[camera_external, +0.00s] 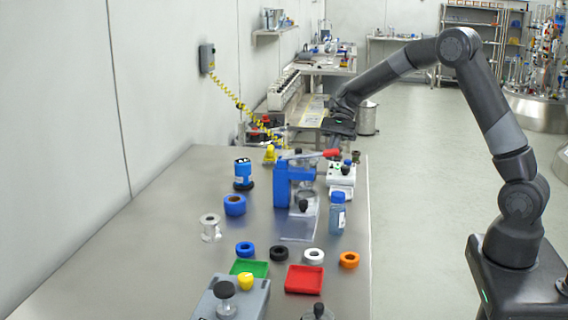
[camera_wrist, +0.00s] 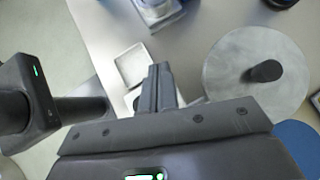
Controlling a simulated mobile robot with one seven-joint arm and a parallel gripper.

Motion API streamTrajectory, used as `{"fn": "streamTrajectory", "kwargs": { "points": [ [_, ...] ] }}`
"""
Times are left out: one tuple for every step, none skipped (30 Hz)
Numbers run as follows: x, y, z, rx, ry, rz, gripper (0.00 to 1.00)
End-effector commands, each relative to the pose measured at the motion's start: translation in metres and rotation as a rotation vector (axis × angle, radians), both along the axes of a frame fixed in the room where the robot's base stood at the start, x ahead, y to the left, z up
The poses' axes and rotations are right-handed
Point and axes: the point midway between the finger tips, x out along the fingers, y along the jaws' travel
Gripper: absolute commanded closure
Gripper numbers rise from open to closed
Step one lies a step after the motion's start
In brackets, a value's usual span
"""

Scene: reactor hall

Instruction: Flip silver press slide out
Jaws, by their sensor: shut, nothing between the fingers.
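The press (camera_external: 282,187) is a blue frame on the bench, with a lever ending in a red grip (camera_external: 332,153). A silver slide with a black knob (camera_external: 304,205) sits low at its front, over a clear plate (camera_external: 298,236). My gripper (camera_external: 335,145) is above the far right part of the bench, close to the red grip; I cannot tell if they touch. In the wrist view my gripper (camera_wrist: 160,72) has its fingers together with nothing between them. A round silver disc with a dark knob (camera_wrist: 229,82) lies right of the fingers; I cannot tell which part it is.
A white device (camera_external: 342,175) and a blue-capped bottle (camera_external: 338,216) stand right of the press. Several rings, a green tray (camera_external: 249,268) and a red tray (camera_external: 304,279) lie in front. A blue device (camera_external: 243,175) stands left.

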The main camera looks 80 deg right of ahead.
Motion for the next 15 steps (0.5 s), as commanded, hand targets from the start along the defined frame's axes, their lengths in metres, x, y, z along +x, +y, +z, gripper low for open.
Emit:
{"fn": "streamTrajectory", "kwargs": {
  "points": [
    [0.001,0.005,-0.005,0.003,0.002,0.003,1.0],
    [0.002,0.009,-0.008,0.003,0.002,0.003,1.0],
    [0.004,0.014,-0.013,0.003,0.003,0.004,1.0],
    [0.005,0.018,-0.017,0.003,0.002,0.004,1.0],
    [0.006,0.022,-0.022,0.003,0.002,0.004,1.0],
    [0.008,0.027,-0.028,0.003,0.003,0.004,1.0],
    [0.009,0.032,-0.033,0.002,0.003,0.004,1.0],
    [0.011,0.036,-0.037,0.002,0.003,0.004,1.0],
    [0.013,0.043,-0.044,0.003,0.003,0.004,1.0],
    [0.014,0.047,-0.049,0.003,0.004,0.004,1.0],
    [0.015,0.052,-0.053,0.003,0.004,0.004,1.0],
    [0.017,0.057,-0.059,0.002,0.003,0.004,1.0],
    [0.018,0.061,-0.063,0.002,0.003,0.004,1.0],
    [0.02,0.064,-0.067,0.001,0.003,0.003,1.0],
    [0.022,0.071,-0.066,0.001,0.0,0.004,1.0]
  ]
}}
